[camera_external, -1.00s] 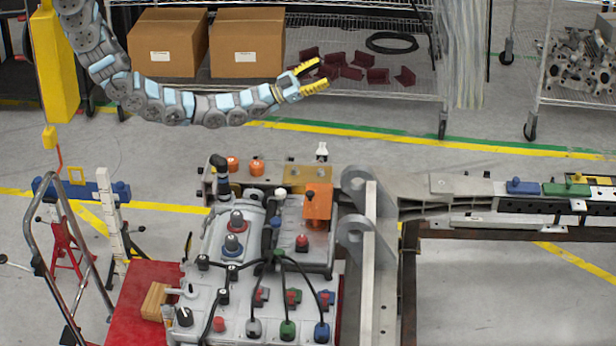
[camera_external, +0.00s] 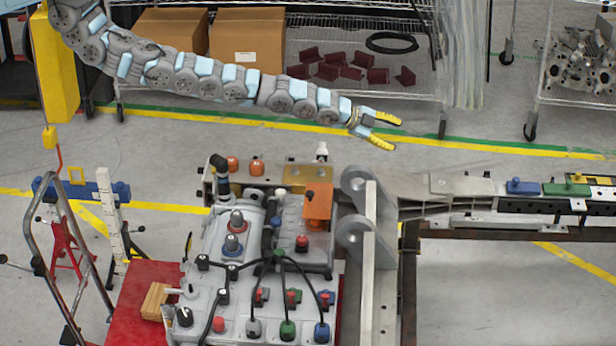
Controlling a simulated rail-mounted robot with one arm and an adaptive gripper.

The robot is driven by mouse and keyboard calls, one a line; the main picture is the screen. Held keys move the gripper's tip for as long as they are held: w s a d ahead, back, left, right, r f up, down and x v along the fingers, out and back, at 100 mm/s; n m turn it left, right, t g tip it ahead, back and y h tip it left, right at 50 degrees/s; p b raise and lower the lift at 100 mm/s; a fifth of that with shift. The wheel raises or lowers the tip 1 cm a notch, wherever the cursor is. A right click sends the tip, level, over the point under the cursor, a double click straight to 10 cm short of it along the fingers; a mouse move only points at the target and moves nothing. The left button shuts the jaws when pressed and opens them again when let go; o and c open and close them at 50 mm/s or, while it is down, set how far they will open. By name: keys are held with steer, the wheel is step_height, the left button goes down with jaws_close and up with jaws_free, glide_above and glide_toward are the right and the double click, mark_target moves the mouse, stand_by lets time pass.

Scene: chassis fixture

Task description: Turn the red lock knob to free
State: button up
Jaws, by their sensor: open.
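My gripper (camera_external: 395,133) is open and empty, its two yellow fingers pointing right. It hangs in the air above and to the right of the grey chassis fixture (camera_external: 205,285), apart from everything.
An orange block (camera_external: 318,203) and upright metal lugs (camera_external: 359,232) stand right of the knobs. Black cables (camera_external: 300,268) loop over the fixture front. A rail (camera_external: 470,209) with blue and green blocks extends right. A wire shelf with boxes (camera_external: 247,38) stands behind.

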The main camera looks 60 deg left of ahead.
steer(key=s+d+m+g+y+b, duration=0.2)
steer(key=s+d+g, duration=0.2)
steer(key=s+d, duration=0.35)
step_height(320, 180, up, 4)
steer(key=m+g+y+b, duration=0.3)
steer(key=m+g, duration=0.1)
steer(key=g, duration=0.3)
glide_above(302, 238)
steer(key=shift+f, duration=6.7)
steer(key=shift+w+f+b, duration=0.1)
steer(key=shift+f+b, duration=0.55)
steer(key=shift+f, duration=1.45)
